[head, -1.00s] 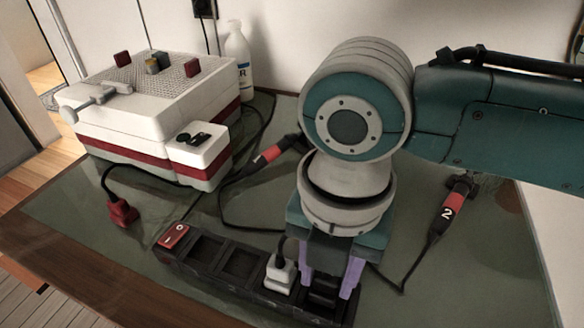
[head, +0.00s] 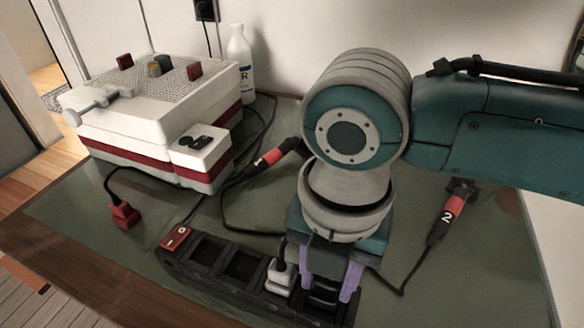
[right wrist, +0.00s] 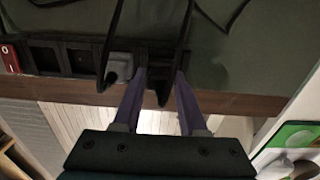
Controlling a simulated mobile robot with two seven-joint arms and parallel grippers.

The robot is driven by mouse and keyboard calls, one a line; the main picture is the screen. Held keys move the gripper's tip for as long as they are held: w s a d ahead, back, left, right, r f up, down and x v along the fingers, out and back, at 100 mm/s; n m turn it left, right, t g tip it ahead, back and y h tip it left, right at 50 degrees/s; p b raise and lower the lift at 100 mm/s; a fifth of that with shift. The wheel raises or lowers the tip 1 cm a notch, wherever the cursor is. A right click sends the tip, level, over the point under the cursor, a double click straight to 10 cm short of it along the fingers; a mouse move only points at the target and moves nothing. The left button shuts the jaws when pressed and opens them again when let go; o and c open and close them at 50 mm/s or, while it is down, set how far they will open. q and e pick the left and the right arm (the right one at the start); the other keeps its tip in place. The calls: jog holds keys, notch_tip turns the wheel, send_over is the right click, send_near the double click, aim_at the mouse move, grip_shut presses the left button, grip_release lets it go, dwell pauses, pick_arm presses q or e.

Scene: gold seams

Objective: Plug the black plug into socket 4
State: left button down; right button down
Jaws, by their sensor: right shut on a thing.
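The black power strip (head: 215,284) lies near the table's front edge, with a red switch (head: 176,238) at its left end. Two empty sockets follow, then a white plug (head: 280,279) in the third place. My right gripper (head: 329,286) points down over the place right of it, its purple fingers shut on the black plug (head: 322,294). The right wrist view shows the black plug (right wrist: 161,82) between the fingers, beside the white plug (right wrist: 120,66). It is at the strip, but how deep it sits is hidden. My left gripper is not in view.
A white and red machine (head: 150,110) stands at the back left, with a red plug (head: 124,214) on the table before it. Tools with red bands lie behind (head: 272,156) and right (head: 447,214) of the strip. Cords cross the green mat. A white bottle (head: 239,62) stands behind.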

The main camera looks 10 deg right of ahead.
jog(key=shift+p, duration=0.3)
dwell(1.0)
jog(key=shift+f, duration=0.65)
dwell(0.4)
jog(key=shift+c, duration=1.9)
grip_release()
